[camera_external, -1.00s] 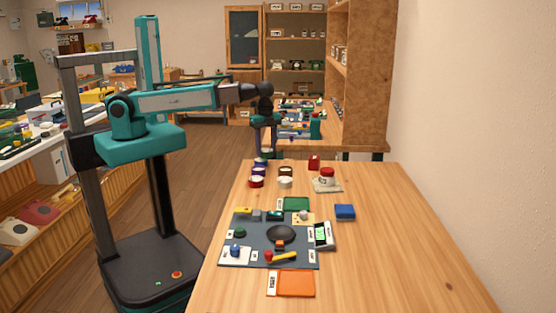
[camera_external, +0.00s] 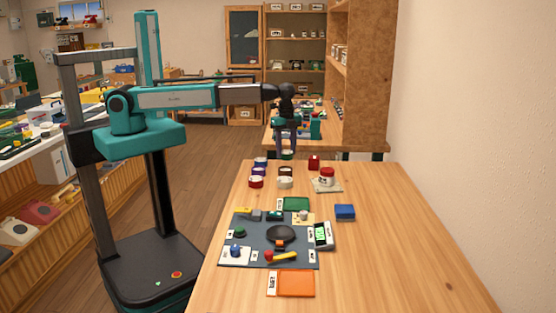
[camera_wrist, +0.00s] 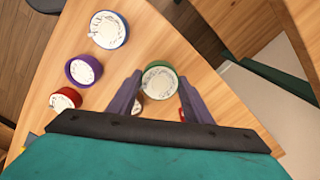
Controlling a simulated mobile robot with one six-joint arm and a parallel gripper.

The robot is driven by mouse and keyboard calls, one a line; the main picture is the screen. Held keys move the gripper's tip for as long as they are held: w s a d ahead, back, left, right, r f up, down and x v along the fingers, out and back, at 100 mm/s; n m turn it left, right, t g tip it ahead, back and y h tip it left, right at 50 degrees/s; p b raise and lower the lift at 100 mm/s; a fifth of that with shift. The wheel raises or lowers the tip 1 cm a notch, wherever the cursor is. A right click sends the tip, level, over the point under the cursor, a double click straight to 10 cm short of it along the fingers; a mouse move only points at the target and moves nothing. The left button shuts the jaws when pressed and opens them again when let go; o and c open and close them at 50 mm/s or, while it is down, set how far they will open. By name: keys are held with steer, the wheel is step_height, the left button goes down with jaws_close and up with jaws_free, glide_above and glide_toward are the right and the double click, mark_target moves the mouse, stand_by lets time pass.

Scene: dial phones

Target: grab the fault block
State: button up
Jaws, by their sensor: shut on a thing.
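My gripper (camera_external: 287,146) is shut on a green-rimmed round dial (camera_wrist: 160,78), which sits between the fingertips in the wrist view. In the external view the dial (camera_external: 287,155) is held at the far end of the wooden table (camera_external: 400,240). No block is labelled legibly as the fault block. A blue block (camera_external: 345,212) lies nearer, at the right of the mat. In the wrist view, a red thing (camera_wrist: 182,113) is mostly hidden by the right finger.
Several dials stand left and in front of my gripper, including blue (camera_wrist: 109,30), purple (camera_wrist: 83,70) and red-rimmed (camera_wrist: 65,99) ones. A red-topped jar (camera_external: 327,177) stands on a pale pad. The grey mat (camera_external: 250,262) holds phone parts. The table's right side is clear.

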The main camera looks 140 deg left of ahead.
mark_target(286, 151)
steer(key=shift+f, duration=0.15)
steer(key=shift+f+p, duration=0.7)
steer(key=shift+f, duration=0.9)
steer(key=shift+f, duration=0.15)
steer(key=o, duration=1.2)
steer(key=shift+o, duration=0.2)
steer(key=shift+r, duration=0.25)
steer(key=shift+r+b, duration=1.55)
steer(key=shift+r, duration=4.4)
steer(key=shift+o, duration=0.5)
